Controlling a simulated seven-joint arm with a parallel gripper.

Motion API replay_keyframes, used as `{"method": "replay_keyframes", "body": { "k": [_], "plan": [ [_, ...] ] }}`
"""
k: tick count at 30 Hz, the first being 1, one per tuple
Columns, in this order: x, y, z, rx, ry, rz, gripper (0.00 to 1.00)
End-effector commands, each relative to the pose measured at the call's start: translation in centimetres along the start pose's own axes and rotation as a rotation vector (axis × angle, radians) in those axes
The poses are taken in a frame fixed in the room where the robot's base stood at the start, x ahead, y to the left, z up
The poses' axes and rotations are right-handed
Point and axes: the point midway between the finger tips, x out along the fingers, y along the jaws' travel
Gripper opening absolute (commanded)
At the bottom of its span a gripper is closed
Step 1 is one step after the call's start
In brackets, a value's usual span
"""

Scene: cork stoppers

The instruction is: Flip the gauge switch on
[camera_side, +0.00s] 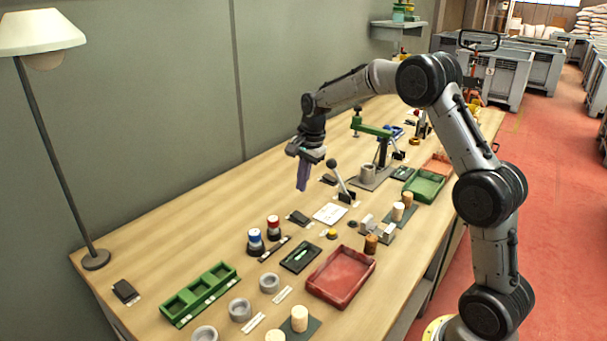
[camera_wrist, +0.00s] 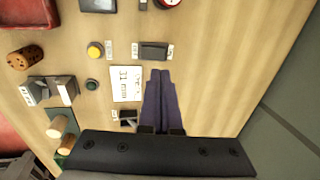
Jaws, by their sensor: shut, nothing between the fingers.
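A dark switch block (camera_side: 299,217) lies on the bench near the white card, and it also shows in the wrist view (camera_wrist: 154,51) with a small pale label at each end. The label writing is too small to read, so I cannot tell whether this is the gauge switch. My gripper (camera_side: 303,188) has long purple fingers pointing down, shut and empty. It hangs above the bench, toward the wall from the lever. In the wrist view the fingertips (camera_wrist: 159,72) appear just below the block, apart from it.
A ball-topped lever (camera_side: 333,163) stands close to the fingers. A white card (camera_wrist: 126,83) and yellow button (camera_wrist: 95,50) lie beside the block. A grey two-block fixture (camera_side: 384,230), corks and a red tray (camera_side: 340,275) stand nearer.

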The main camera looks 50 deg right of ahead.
Motion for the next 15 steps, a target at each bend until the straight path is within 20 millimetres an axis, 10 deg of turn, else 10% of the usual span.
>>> {"method": "replay_keyframes", "body": {
  "k": [15],
  "plan": [
    [8.2,0.0,0.0,-0.001,0.0,0.001,0.0]
  ]
}}
